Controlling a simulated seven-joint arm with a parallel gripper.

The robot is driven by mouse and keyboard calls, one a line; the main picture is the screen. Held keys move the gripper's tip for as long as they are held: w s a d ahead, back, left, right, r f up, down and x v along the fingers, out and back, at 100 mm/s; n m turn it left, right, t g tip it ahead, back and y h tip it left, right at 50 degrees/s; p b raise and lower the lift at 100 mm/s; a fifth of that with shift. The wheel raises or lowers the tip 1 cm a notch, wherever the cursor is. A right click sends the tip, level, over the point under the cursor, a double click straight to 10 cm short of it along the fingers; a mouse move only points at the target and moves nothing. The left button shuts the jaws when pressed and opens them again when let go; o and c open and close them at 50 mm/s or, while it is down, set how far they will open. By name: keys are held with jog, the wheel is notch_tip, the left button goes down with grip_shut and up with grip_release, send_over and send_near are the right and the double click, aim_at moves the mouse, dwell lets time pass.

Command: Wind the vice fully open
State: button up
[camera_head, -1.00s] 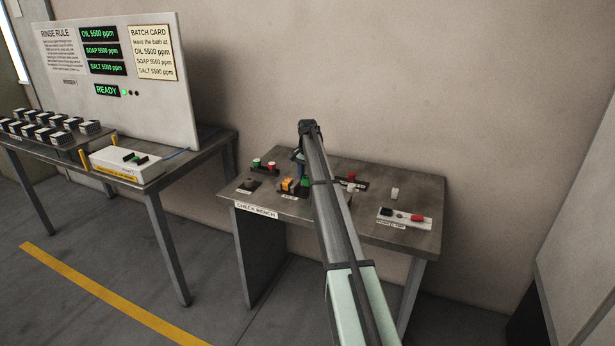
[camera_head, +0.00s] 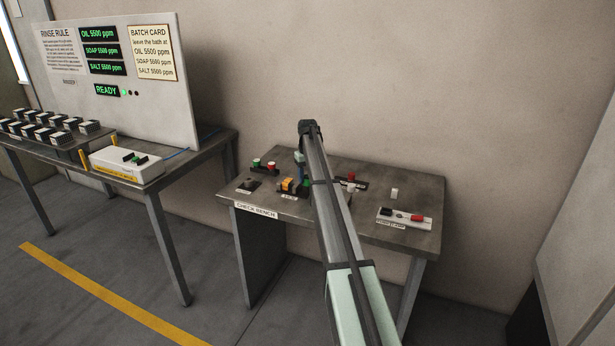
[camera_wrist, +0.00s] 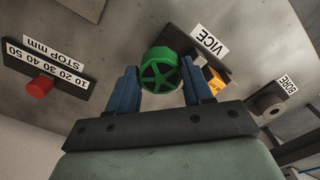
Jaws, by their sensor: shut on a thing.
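The vice's green spoked handwheel (camera_wrist: 159,71) lies between the two blue fingers of my gripper (camera_wrist: 161,78) in the wrist view. My gripper is shut on the wheel's rim. The vice (camera_wrist: 214,79) shows as an orange block behind the right finger, beside its VICE label (camera_wrist: 209,43). In the head view the orange vice (camera_head: 289,185) sits on the check bench (camera_head: 240,190), just left of my gripper (camera_head: 304,183). My arm hides much of the wheel there. I cannot tell how wide the vice jaws stand.
A stop scale (camera_wrist: 46,70) with a red knob lies left in the wrist view. The bore gauge block (camera_wrist: 268,102) is at the right. In the head view, green and red buttons (camera_head: 264,165) stand behind the vice, and a switch box (camera_head: 404,217) is at the bench's right.

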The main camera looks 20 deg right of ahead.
aim_at(307, 177)
jog(key=n, duration=0.5)
jog(key=shift+n, duration=2.6)
jog(key=o, duration=1)
jog(key=shift+o, duration=0.2)
notch_tip(307, 177, up, 14)
jog(key=shift+f, duration=0.1)
